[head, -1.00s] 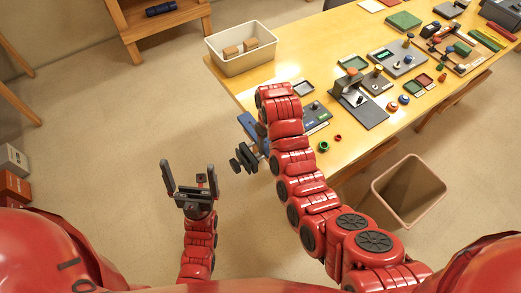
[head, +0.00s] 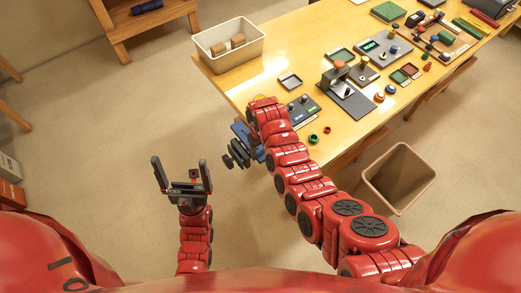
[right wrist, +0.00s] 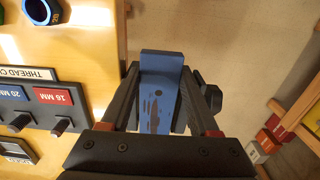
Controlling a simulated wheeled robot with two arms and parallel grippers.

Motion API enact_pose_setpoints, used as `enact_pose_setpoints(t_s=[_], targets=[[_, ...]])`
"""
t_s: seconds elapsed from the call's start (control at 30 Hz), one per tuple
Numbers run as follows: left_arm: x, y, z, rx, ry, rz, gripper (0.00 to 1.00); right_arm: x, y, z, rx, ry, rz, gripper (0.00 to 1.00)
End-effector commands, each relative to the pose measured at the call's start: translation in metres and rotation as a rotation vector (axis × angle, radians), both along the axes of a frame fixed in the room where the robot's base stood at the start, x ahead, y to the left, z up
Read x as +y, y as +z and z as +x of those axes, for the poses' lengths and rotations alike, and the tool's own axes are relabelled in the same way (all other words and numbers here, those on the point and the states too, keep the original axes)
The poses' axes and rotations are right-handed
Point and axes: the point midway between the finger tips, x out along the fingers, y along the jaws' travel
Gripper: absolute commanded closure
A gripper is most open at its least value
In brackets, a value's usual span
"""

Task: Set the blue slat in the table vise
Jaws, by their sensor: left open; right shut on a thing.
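In the right wrist view my right gripper (right wrist: 160,72) is shut on the blue slat (right wrist: 158,95), a blue piece with dark patches between the two black fingers. In the head view my right arm's end hides this gripper. The table vise shows at the table's left edge by its black handle (head: 236,153), which also shows in the right wrist view (right wrist: 211,98). Blue parts beside it are half covered by my arm, and I cannot tell slat from vise there, nor whether they touch. My left gripper (head: 181,172) is open and empty above the floor, left of the vise.
A label panel with knobs (head: 303,108) lies close to the right arm, with green (head: 313,138) and red (head: 327,129) rings nearby. A white bin (head: 229,45) with blocks stands at the table's far left corner. A beige waste bin (head: 399,178) stands on the floor at right.

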Motion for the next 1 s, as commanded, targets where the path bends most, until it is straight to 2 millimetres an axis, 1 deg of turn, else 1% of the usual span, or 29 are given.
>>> enact_pose_setpoints(t_s=[0.33,0.37,0.4,0.5,0.8,0.87,0.93,1.0], targets=[[0.0,-0.01,0.0,0.0,0.0,0.0,0.0,0.0,-0.012,0.0,0.001,0.0,0.0,0.98],[0.0,-0.009,0.0,0.0,0.0,0.0,0.0,0.0,-0.011,0.0,0.001,0.0,0.0,0.33],[0.0,-0.008,0.0,0.0,0.0,0.0,0.0,0.0,-0.01,0.0,0.001,0.0,-0.001,0.26],[0.0,-0.008,0.0,0.0,0.0,0.0,0.0,0.0,-0.01,0.0,0.001,0.0,0.0,0.08],[0.0,-0.007,0.0,0.0,0.0,0.0,0.0,0.0,-0.009,0.0,0.001,0.0,-0.001,0.08],[0.0,-0.003,0.0,0.0,0.0,0.0,0.0,0.0,-0.004,0.0,0.0,0.0,0.0,0.08],[0.0,0.005,0.0,0.0,0.0,0.0,0.0,0.0,0.005,0.0,-0.001,0.0,0.001,0.08],[0.0,-0.003,0.0,-0.001,0.0,0.0,0.0,0.001,0.006,0.001,-0.004,0.0,0.002,0.08]])
